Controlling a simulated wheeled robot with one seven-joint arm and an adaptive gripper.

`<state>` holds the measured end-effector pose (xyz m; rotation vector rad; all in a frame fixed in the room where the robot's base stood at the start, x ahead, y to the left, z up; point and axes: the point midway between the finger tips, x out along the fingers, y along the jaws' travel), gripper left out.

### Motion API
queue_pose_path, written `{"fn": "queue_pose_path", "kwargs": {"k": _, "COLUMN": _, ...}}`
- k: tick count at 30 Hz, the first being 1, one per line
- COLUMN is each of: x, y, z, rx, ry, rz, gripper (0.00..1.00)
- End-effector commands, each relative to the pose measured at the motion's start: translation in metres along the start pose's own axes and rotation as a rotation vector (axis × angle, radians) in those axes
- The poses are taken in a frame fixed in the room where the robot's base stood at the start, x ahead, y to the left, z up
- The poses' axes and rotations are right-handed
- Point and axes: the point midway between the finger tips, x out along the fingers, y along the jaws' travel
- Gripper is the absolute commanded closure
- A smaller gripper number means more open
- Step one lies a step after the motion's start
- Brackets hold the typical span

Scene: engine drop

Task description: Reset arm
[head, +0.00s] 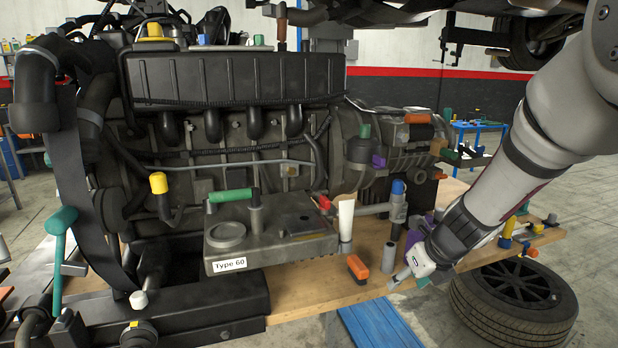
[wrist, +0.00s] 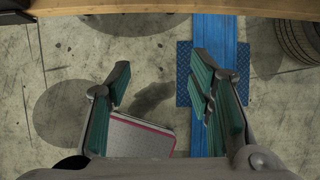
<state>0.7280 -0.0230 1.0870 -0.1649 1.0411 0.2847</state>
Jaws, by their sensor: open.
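My arm (head: 497,177) comes in from the upper right in the head view and reaches down and left. My gripper (head: 408,279) is at the front edge of the wooden bench, just right of an orange-and-black object. In the wrist view my gripper (wrist: 161,85) is open, its two green-padded fingers wide apart. Nothing is between the fingers; the concrete floor shows below them.
A large engine (head: 235,110) with a "Type 60" box (head: 270,240) fills the left and middle. The wooden bench (head: 335,291) holds an orange-and-black object (head: 358,268) and several tools. A tyre (head: 515,300) lies below right. A blue floor strip (wrist: 214,35) shows underneath.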

Motion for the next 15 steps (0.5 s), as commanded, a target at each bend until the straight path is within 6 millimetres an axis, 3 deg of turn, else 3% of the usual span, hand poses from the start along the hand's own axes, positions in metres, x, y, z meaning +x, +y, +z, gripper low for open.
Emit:
{"fn": "queue_pose_path", "kwargs": {"k": 8, "x": -0.025, "y": 0.015, "z": 0.004, "rx": -0.196, "ry": -0.019, "rz": 0.025, "gripper": 0.52}}
{"fn": "queue_pose_path", "kwargs": {"k": 15, "x": -0.058, "y": 0.035, "z": 0.004, "rx": -0.470, "ry": -0.042, "rz": 0.049, "gripper": 0.52}}
